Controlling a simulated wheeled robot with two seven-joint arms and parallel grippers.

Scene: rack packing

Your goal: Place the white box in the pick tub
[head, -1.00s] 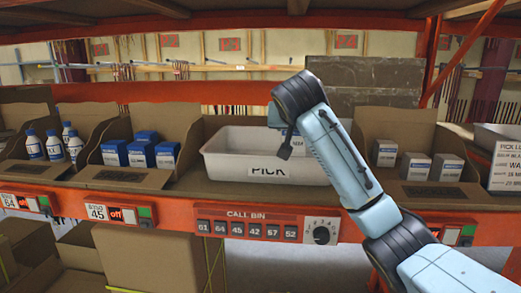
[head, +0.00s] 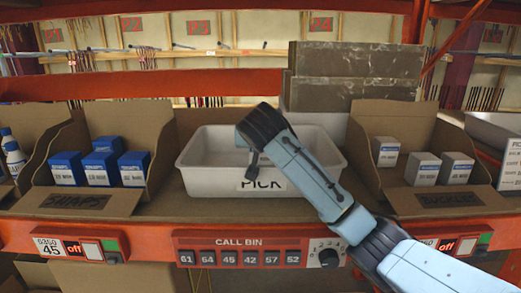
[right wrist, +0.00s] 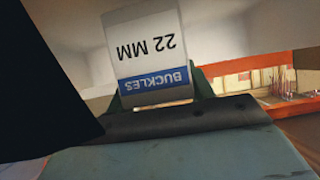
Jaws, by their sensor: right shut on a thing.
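The white box (right wrist: 150,50) shows in the right wrist view, with a blue band reading BUCKLES and the text 22 MM, upside down in the picture. My right gripper (right wrist: 157,92) is shut on it, a green finger at each side. The pick tub (head: 205,182) is a white tub labelled PICK in the middle of the shelf in the head view. My right arm reaches over the tub from the right. My left gripper is not in view.
A cardboard bin (head: 440,205) with several white boxes stands right of the tub. A bin (head: 75,203) with blue boxes stands left. Brown panels (head: 350,75) rise behind the tub. An orange shelf edge (head: 150,240) with a CALL BIN panel runs along the front.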

